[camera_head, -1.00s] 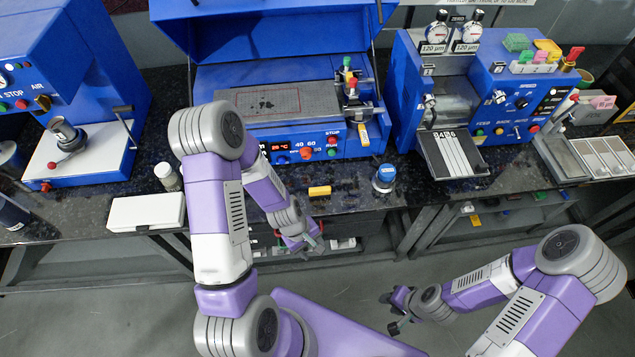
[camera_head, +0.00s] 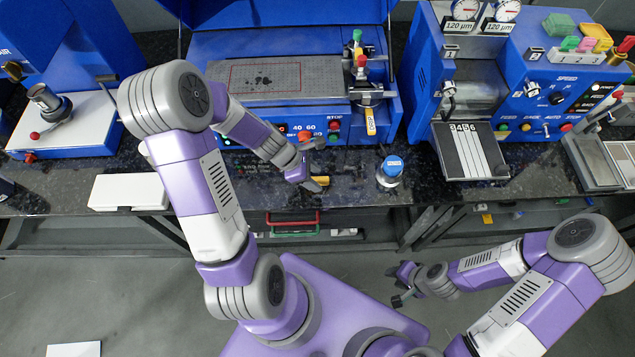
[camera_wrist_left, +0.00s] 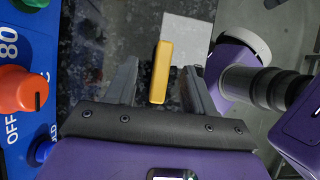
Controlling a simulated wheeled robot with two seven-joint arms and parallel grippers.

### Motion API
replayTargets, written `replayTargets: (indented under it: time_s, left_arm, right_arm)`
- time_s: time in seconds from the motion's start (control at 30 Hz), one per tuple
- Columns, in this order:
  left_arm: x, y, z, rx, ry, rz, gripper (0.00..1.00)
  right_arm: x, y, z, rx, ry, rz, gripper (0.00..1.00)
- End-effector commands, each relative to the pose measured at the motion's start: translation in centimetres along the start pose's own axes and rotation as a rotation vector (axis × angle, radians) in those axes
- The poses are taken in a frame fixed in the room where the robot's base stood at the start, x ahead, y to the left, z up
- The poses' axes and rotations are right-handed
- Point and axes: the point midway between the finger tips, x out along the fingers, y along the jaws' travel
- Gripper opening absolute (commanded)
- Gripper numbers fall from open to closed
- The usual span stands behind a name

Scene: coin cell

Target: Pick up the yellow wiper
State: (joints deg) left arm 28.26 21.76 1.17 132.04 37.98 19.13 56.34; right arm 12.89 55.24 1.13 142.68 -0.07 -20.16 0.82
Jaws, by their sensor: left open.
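The yellow wiper (camera_head: 322,181) is a small bar lying on the dark speckled bench near its front edge. In the left wrist view the wiper (camera_wrist_left: 160,72) lies lengthwise between my left gripper's two fingers (camera_wrist_left: 161,75), with a gap on each side. My left gripper (camera_head: 318,165) is open and empty right at the wiper in the head view, partly covering it. I cannot tell how high the fingers are above the bench. My right gripper (camera_head: 397,286) hangs in front of the bench, far from the wiper, with its fingers apart.
A blue-capped jar (camera_head: 390,171) stands right of the wiper. The blue coating machine (camera_head: 300,130), with knobs on its front, is just behind. A white flat box (camera_head: 130,192) lies to the left. Another blue machine with a striped plate (camera_head: 469,150) stands right.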

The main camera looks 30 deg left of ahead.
Motion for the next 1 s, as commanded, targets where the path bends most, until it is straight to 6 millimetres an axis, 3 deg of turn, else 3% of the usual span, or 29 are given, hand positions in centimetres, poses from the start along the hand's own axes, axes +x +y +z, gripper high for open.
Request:
replayTargets:
  time_s: [0.1,0.37,0.7,1.0]
  left_arm:
    - [2.0,-0.1,-0.2,-0.001,0.0,-0.002,0.53]
    - [2.1,0.0,0.0,0.001,0.0,0.0,0.52]
    - [2.1,0.0,0.0,0.001,0.0,0.0,0.0]
    - [1.8,0.0,0.2,0.002,0.0,0.0,0.0]
  right_arm:
    - [1.0,0.4,0.0,0.0,0.0,0.0,0.37]
    - [0.9,0.3,0.0,0.0,-0.001,0.0,0.37]
    - [0.9,0.3,0.0,0.0,-0.001,0.0,0.37]
    - [0.7,0.3,0.0,0.0,0.0,0.0,0.37]
